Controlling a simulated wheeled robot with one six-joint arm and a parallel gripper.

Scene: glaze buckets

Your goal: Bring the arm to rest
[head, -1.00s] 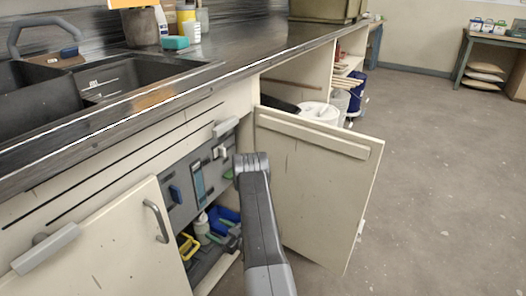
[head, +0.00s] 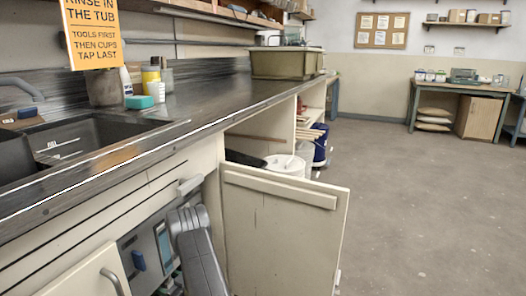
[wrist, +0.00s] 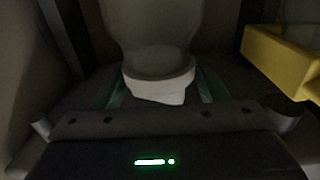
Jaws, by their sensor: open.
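My gripper (wrist: 156,88) is open in the dim wrist view, with a greenish pad on each side. A pale, rounded object with a white collar (wrist: 160,82) stands in front of my palm, between the pads. I cannot tell whether the pads touch it. In the head view my grey arm (head: 198,250) reaches down into the cupboard under the sink, and my gripper is hidden there. The open cupboard door (head: 285,235) stands just to the right of the arm.
A yellow item (wrist: 283,62) is close on the right in the wrist view. The counter (head: 190,110) and sink (head: 80,145) are above the cupboard. A white bucket (head: 285,164) shows behind the door. The floor (head: 430,200) to the right is clear.

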